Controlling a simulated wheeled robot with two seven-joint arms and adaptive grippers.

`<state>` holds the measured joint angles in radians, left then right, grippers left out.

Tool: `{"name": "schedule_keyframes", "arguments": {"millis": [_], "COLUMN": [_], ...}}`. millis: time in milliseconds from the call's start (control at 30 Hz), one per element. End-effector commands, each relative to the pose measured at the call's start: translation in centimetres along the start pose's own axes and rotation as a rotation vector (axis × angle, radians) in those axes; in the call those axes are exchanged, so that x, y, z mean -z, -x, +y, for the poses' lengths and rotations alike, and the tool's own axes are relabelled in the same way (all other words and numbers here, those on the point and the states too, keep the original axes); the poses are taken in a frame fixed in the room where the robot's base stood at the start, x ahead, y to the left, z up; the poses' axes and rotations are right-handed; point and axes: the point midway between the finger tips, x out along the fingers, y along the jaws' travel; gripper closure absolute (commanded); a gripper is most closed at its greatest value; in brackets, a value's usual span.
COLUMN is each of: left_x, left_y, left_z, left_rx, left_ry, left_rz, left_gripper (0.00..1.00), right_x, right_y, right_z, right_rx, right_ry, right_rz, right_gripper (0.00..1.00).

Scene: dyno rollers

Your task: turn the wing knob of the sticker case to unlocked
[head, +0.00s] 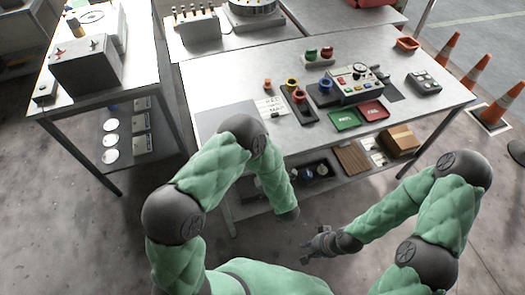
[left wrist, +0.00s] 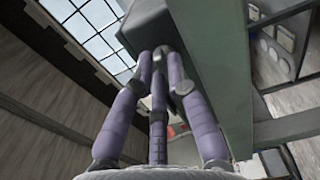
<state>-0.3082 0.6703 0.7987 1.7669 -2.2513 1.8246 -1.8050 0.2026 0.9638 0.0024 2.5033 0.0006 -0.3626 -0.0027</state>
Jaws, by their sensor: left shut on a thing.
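In the left wrist view a dark grey box, apparently the sticker case (left wrist: 148,28), is above and beyond my left gripper (left wrist: 160,58). The purple fingers converge at its near face and are shut on a small part there, apparently the wing knob. The fingertips cover most of that part, so its angle cannot be read. In the head view my left forearm reaches down at the table's front edge, and its gripper is hidden. My right gripper (head: 322,243) hangs in front of the table, empty, its fingers apart.
A grey-green post (left wrist: 212,60) is close to the right of my left gripper. The worktable (head: 225,85) carries a control box (head: 352,84), a green tray (head: 343,119) and a red tray (head: 371,112). A cardboard box (head: 399,139) is on the lower shelf. Traffic cones (head: 476,73) stand at right.

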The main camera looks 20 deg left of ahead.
Motion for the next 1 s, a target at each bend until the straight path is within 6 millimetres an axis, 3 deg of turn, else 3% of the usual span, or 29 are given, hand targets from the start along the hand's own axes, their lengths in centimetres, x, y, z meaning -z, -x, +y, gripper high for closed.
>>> {"name": "schedule_keyframes", "arguments": {"millis": [167, 200, 567, 1000], "left_x": [0.1, 0.1, 0.0, -0.1], "left_y": [0.1, 0.1, 0.6, 7.7], "left_z": [-0.2, -0.2, -0.1, 0.0], "left_rx": [0.005, 0.005, 0.003, 0.000], "left_ry": [-0.004, -0.004, -0.002, -0.003], "left_rz": [-0.001, -0.001, -0.003, -0.007], "left_gripper": [1.00, 0.74, 0.74, 0.74], "right_x": [0.0, 0.0, 0.0, 0.0], "right_y": [0.0, 0.0, 0.0, 0.0], "right_z": [0.0, 0.0, 0.0, 0.0], "right_rx": [0.000, 0.000, 0.000, 0.000], "right_ry": [0.000, 0.000, 0.000, 0.000], "right_rz": [0.000, 0.000, 0.000, 0.000], "right_gripper": [0.74, 0.74, 0.74, 0.74]}}
